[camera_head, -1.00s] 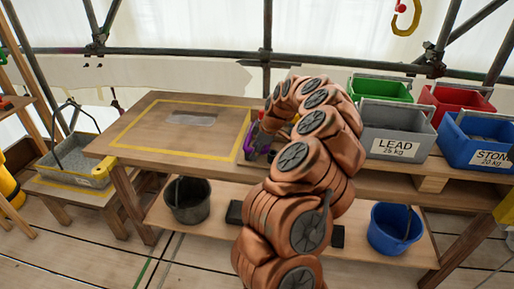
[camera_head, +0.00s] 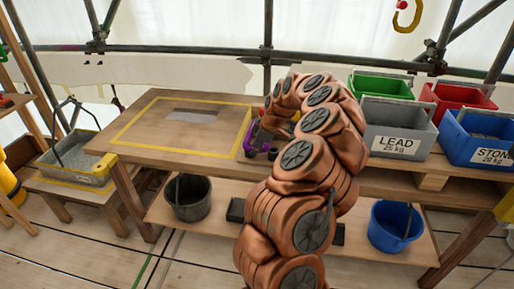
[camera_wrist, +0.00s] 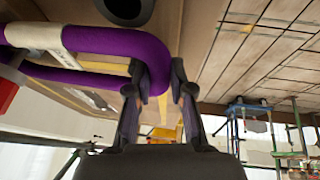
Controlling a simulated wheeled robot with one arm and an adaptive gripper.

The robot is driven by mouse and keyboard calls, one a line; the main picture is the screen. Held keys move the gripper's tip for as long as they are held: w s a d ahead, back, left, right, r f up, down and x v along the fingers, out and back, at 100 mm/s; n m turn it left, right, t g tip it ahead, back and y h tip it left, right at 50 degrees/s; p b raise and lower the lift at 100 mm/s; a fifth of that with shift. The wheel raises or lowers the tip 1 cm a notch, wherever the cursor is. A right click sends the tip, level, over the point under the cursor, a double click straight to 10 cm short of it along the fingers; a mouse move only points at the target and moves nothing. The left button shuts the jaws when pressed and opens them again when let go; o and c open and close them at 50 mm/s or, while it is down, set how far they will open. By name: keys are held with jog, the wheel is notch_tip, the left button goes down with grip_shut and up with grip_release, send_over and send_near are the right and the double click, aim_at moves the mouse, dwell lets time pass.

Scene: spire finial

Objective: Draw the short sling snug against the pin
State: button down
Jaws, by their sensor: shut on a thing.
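The short sling looks to be the purple loop (camera_wrist: 115,45) that fills the upper left of the wrist view, with a pale sleeve (camera_wrist: 35,37) at its left. My gripper (camera_wrist: 160,85) is shut on its bend, one dark finger on each side. In the head view a bit of purple (camera_head: 251,140) shows beside my gripper at the right end of the bench top, mostly hidden by my copper arm. I cannot make out the pin in either view. A red part (camera_wrist: 8,92) shows at the left edge of the wrist view.
The wooden bench (camera_head: 150,147) has a yellow-outlined area with a grey plate (camera_head: 192,116). Grey LEAD (camera_head: 395,125) and blue STONE (camera_head: 478,135) bins stand at right. Black (camera_head: 188,199) and blue (camera_head: 396,228) buckets sit on the lower shelf. The outlined area is mostly clear.

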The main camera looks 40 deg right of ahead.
jog(key=shift+s+a+b, duration=0.45)
jog(key=shift+s+a, duration=0.15)
jog(key=shift+a, duration=0.25)
jog(key=c, duration=0.9)
grip_release()
jog(key=shift+c, duration=0.2)
jog(key=v, duration=1.2)
